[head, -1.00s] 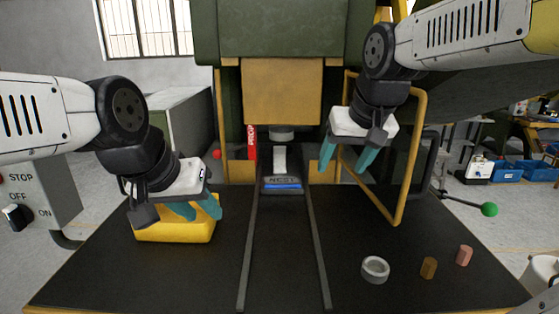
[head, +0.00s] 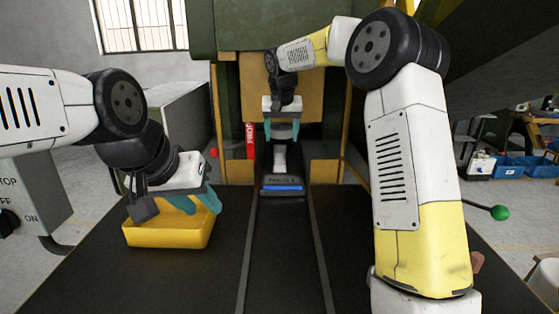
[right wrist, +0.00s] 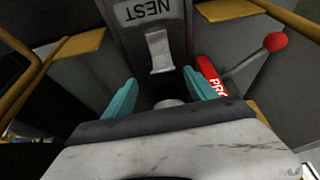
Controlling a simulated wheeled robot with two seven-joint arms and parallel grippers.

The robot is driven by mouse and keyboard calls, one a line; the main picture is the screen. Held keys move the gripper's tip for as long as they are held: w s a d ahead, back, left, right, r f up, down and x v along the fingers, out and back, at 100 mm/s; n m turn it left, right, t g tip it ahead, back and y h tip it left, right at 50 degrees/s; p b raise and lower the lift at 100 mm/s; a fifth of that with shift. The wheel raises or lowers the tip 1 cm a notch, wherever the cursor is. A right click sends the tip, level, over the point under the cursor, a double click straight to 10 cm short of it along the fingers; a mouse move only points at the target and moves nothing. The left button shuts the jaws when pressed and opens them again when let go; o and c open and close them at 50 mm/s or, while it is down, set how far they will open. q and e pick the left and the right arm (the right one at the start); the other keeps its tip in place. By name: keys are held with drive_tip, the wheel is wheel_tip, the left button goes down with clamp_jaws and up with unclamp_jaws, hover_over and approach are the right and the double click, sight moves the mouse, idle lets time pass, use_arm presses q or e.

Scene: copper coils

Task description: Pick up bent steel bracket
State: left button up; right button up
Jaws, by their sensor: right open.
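The bent steel bracket (head: 280,158) is a small pale metal piece at the far end of the dark central track, behind the NEST block (head: 283,184). In the right wrist view the bracket (right wrist: 159,52) lies beyond the fingertips, apart from them. My right gripper (head: 281,133) is open and empty, just behind and above the bracket under the press; its teal fingers also show in the right wrist view (right wrist: 160,82). My left gripper (head: 197,203) has its fingers apart over the yellow bin (head: 166,235); the bin's inside is mostly hidden.
The yellow press block (head: 243,95) hangs close around my right gripper. A red PROBE-like label (head: 250,141) and a red-knobbed lever (head: 214,153) stand to its left. My right arm covers the table's right side; a pink cylinder (head: 478,262) peeks out.

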sight(280, 147)
drive_tip(key=x, duration=0.6)
drive_tip(key=shift+s+a, duration=0.15)
drive_tip(key=shift+a, duration=0.15)
clamp_jaws()
